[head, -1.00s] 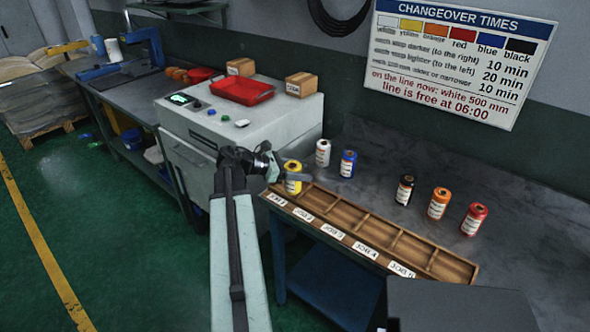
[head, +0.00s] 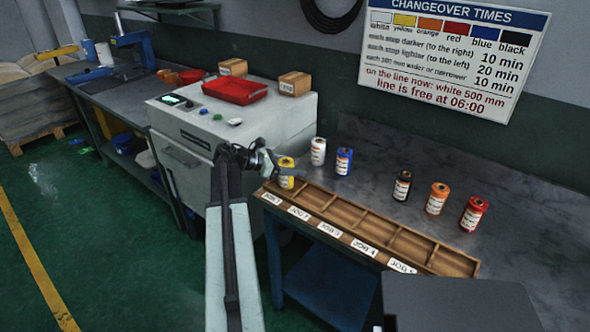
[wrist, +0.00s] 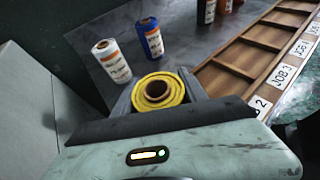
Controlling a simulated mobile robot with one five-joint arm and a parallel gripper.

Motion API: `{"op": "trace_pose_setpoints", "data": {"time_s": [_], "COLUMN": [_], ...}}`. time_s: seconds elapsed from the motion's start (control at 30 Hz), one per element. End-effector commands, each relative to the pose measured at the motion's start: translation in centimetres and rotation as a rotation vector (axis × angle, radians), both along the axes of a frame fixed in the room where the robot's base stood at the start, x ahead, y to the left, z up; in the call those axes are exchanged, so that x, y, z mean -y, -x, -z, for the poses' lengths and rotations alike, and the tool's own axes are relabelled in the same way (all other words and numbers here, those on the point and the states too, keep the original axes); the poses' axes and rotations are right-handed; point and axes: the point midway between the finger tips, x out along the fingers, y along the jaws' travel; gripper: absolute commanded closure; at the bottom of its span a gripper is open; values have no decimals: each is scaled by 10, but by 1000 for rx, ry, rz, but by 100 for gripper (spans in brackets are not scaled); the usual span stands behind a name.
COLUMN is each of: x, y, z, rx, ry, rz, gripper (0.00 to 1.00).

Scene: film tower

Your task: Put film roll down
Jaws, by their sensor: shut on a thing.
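My gripper (head: 284,172) is shut on a yellow film roll (head: 286,180), which is upright at the left end of the wooden job tray (head: 345,222). In the wrist view the yellow roll (wrist: 158,91) sits between the two fingers, seen from above with its brown core showing. The tray (wrist: 232,80) lies to its right there. I cannot tell whether the roll's bottom touches the tray. The white roll (head: 318,151) and blue roll (head: 344,161) stand behind it on the bench. The black (head: 402,185), orange (head: 436,198) and red (head: 473,213) rolls stand farther right.
A pale machine (head: 235,125) with a red tray (head: 235,88) and small cardboard boxes (head: 294,83) stands left of the bench. A changeover sign (head: 450,55) hangs on the wall. The job tray's other compartments look empty.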

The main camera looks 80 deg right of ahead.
Motion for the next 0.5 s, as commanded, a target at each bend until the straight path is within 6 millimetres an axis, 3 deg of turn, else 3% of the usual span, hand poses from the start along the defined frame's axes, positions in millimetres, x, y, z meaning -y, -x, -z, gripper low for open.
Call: {"op": "trace_pose_setpoints", "data": {"time_s": [0.1,0.13,0.2,0.5], "x": [0,0,1,1], "y": [2,2,3,4], "z": [4,3,3,1], "rx": [-1,0,0,0], "ry": [1,0,0,0], "rz": [2,3,4,5], "gripper": [98,44,28,28]}}
